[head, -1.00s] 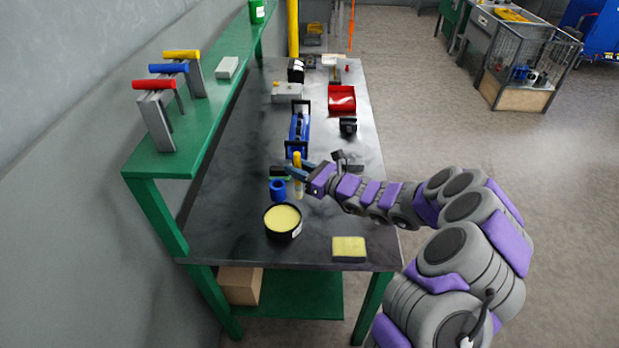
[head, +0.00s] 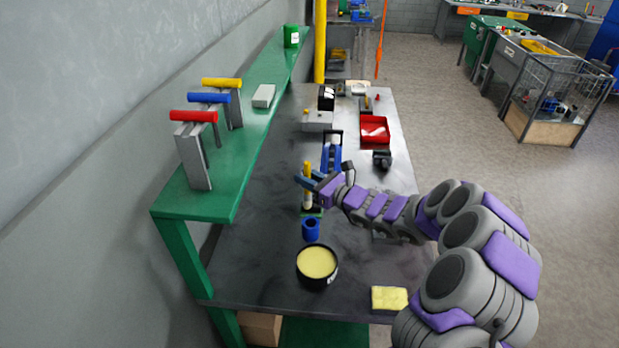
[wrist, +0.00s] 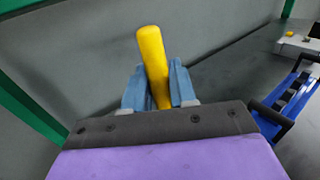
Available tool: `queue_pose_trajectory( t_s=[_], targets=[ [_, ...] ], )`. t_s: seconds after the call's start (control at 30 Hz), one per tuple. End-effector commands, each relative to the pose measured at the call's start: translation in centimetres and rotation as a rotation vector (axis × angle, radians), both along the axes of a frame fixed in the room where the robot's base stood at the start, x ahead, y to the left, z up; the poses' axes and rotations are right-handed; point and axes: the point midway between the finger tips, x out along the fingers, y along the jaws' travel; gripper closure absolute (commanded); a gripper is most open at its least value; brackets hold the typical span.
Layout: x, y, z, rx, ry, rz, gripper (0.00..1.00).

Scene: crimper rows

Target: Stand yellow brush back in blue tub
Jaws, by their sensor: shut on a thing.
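The yellow brush (head: 307,171) is held upright in my gripper (head: 306,181), above the bench and just behind the blue tub. In the wrist view its yellow handle (wrist: 151,58) rises, slightly tilted, between the two blue fingers of my gripper (wrist: 159,88). The brush's pale lower end shows below the fingers in the head view. The blue tub (head: 311,230) stands on the bench, its dark opening facing up, apart from the brush. The wrist view does not show the tub.
A black round tin of yellow stuff (head: 317,268) stands in front of the tub. A yellow sponge (head: 389,298) lies at the front edge. A blue tool (head: 332,152) and a red bin (head: 374,131) are farther back. A green shelf (head: 190,203) runs along the left.

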Motion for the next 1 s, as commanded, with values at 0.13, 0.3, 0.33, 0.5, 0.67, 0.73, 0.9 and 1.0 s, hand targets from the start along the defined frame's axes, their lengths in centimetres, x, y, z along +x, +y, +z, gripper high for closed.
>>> queue_pose_trajectory(
  t_s=[0.13, 0.3, 0.33, 0.5, 0.67, 0.73, 0.9, 1.0],
  targets=[
    [0.0, -0.4, -0.2, 0.004, 0.0, -0.001, 1.0],
    [0.0, -0.3, -1.5, 0.003, 0.001, 0.0, 1.0],
    [0.0, -0.3, -1.8, 0.003, 0.001, 0.0, 1.0],
    [0.0, 0.0, -3.5, 0.0, 0.001, 0.0, 1.0],
    [0.0, 0.2, -4.9, -0.002, 0.003, 0.001, 1.0],
    [0.0, 0.0, -5.3, -0.001, 0.003, 0.0, 1.0],
    [0.0, -0.2, -5.8, 0.001, 0.002, -0.001, 1.0],
    [0.0, -0.3, -5.8, 0.002, 0.001, -0.001, 1.0]
  ],
)
